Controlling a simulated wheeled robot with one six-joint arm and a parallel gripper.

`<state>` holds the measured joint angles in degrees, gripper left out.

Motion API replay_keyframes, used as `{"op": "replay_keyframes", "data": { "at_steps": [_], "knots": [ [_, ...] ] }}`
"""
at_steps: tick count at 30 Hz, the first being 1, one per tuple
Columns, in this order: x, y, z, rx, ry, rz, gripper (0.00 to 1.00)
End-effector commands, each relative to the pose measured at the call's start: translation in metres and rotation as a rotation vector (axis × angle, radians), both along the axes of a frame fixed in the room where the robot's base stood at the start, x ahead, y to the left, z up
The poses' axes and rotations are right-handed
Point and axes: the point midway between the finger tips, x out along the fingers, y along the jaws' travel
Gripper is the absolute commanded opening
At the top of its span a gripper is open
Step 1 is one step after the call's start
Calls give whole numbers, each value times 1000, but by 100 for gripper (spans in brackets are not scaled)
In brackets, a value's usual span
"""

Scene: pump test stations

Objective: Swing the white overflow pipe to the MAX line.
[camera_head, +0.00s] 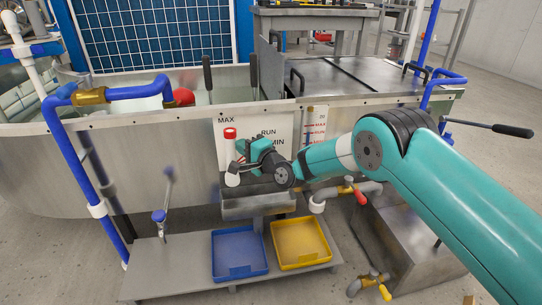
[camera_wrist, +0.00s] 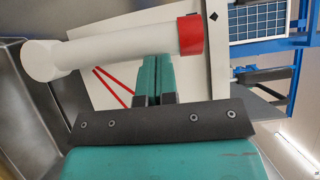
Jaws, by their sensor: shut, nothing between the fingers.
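The white overflow pipe (camera_head: 231,156) stands about upright on an elbow at the tank front, its red end just below the word MAX on the white level plate (camera_head: 283,128). RUN and MIN are printed to its right. The MAX line itself cannot be made out behind the pipe. My gripper (camera_head: 240,160) is just right of the pipe. In the wrist view the pipe (camera_wrist: 110,57) lies across the picture, with its red collar (camera_wrist: 190,36) at the right. My gripper's fingers (camera_wrist: 156,63) are shut and empty, with tips at the pipe's side; touching or just apart, I cannot tell.
A blue tray (camera_head: 239,276) and a yellow tray (camera_head: 325,262) sit on the low shelf below. A red-handled valve (camera_head: 356,192) is right of my gripper. Blue piping (camera_head: 85,180) rises at the left. A small sight gauge (camera_head: 317,125) stands right of the plate.

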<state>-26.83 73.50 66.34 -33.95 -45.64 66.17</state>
Motion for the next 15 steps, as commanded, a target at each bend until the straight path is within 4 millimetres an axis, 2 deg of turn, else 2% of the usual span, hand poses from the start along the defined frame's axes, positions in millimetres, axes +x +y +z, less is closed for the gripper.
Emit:
{"op": "replay_keyframes", "data": {
  "at_steps": [15],
  "knots": [
    [-2, 8, 2, -58, -18, 0, 0]
  ]
}}
